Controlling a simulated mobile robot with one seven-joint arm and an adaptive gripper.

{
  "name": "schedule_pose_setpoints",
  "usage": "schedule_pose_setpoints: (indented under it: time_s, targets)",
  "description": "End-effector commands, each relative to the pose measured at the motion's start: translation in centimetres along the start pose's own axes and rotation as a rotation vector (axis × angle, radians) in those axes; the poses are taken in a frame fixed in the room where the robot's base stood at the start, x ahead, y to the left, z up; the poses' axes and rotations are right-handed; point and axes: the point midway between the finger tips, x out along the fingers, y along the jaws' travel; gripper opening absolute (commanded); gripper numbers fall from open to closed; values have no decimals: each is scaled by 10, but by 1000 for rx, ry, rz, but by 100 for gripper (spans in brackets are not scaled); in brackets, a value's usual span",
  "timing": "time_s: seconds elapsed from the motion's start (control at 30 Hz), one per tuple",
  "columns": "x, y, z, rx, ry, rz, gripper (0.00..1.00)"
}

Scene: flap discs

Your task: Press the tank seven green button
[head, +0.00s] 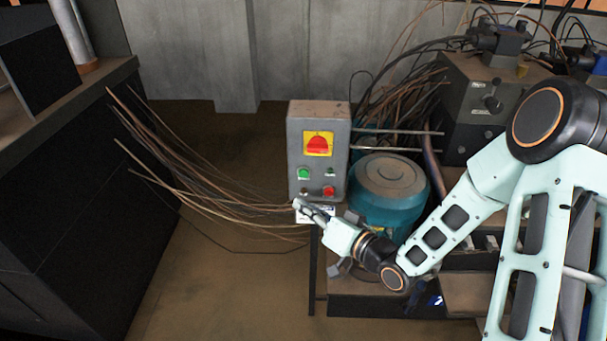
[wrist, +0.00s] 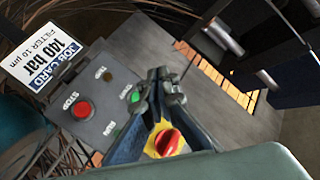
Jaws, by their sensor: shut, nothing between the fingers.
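A grey control box (head: 318,140) stands upright left of a teal motor in the head view. It has a green button (head: 303,173) on its left, a red button (head: 328,191) at lower right and a red rotary switch (head: 318,145) on a yellow plate. In the wrist view the green button (wrist: 136,97) shows just left of my gripper (wrist: 167,82), partly hidden by a finger. My gripper is shut and empty, its tips in front of the box's lower edge in the head view (head: 299,205). I see no tank number.
A job card (wrist: 40,60) reading 140 bar lies beside the red stop button (wrist: 82,108). The teal motor (head: 385,195) stands right of the box. Loose wires (head: 200,190) reach in from the left. Open floor (head: 215,270) lies at lower left.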

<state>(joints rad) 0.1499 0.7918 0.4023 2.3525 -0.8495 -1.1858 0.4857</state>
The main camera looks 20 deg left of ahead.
Motion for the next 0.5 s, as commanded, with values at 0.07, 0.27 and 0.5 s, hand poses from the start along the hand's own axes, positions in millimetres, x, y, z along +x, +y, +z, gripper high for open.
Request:
schedule_pose_setpoints:
  time_s: [0.07,0.27,0.5]
  targets:
    - [6,4,-6,-2,1,-1,0]
    - [26,19,-20,-2,2,0,0]
    - [47,35,-34,-1,1,0,0]
